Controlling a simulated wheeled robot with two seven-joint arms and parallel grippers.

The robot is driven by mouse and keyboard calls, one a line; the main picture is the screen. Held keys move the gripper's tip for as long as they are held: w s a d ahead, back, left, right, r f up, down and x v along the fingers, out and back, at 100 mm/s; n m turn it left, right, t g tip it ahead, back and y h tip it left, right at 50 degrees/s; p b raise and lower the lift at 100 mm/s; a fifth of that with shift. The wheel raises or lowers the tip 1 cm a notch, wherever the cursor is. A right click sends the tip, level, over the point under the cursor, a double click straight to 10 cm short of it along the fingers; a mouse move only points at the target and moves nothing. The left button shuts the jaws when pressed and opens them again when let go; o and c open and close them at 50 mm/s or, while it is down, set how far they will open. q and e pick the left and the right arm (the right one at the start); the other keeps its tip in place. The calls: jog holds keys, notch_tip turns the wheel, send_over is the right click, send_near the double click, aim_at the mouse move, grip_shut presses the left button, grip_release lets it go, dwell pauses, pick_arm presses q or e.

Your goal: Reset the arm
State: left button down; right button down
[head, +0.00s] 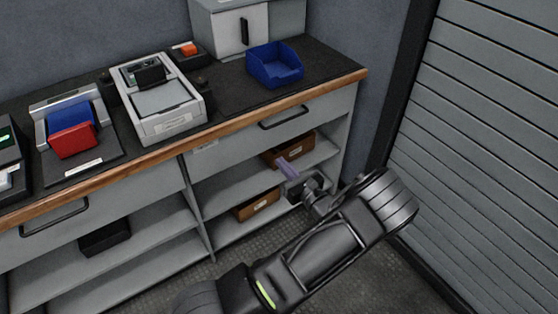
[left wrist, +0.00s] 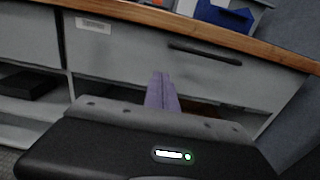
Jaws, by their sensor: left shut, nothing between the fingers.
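My left gripper (head: 284,165) is in front of the open shelves under the workbench, at the right in the head view. Its purple fingers are shut with nothing between them. In the left wrist view the shut fingers (left wrist: 161,92) point toward the drawer front (left wrist: 190,60) under the worktop. They look apart from the drawer and the shelves. My left arm (head: 325,250) reaches in from the bottom of the head view and bends at the right. My right gripper is not in view.
The worktop (head: 235,98) holds a blue bin (head: 274,66), a grey cabinet (head: 232,27), a white tester-like device (head: 160,112) and a red and blue block in a holder (head: 72,130). Brown boxes (head: 257,204) sit on the shelves. A slatted shutter (head: 480,120) stands at the right.

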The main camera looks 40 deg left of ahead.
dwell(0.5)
pick_arm(q)
jog(key=s+d+f+n+g+h+p, duration=0.1)
jog(key=s+d+f+n+g+h, duration=0.2)
jog(key=s+f, duration=0.5)
jog(key=s+d+f+n+g+h+p, duration=0.1)
jog(key=s+d+f+n+g+h, duration=0.25)
jog(key=s+f, duration=0.5)
jog(key=s+d+f+n+g+h, duration=0.3)
jog(key=s+d+h, duration=0.3)
jog(key=s+d, duration=0.3)
jog(key=s+d+n+h+p, duration=0.1)
jog(key=s+d+n+h, duration=0.15)
jog(key=d, duration=0.35)
jog(key=s+d+n+h+p, duration=0.1)
jog(key=s+d+n+h, duration=0.15)
jog(key=d, duration=0.35)
jog(key=w+d+r+n+t+h+p, duration=0.1)
jog(key=w+d+r+n+t+h, duration=0.3)
jog(key=d+r+n, duration=0.3)
jog(key=w+d+n+t, duration=0.1)
jog(key=d, duration=0.2)
jog(key=shift+w+p, duration=0.3)
jog(key=shift+p, duration=0.1)
jog(key=shift+n, duration=0.25)
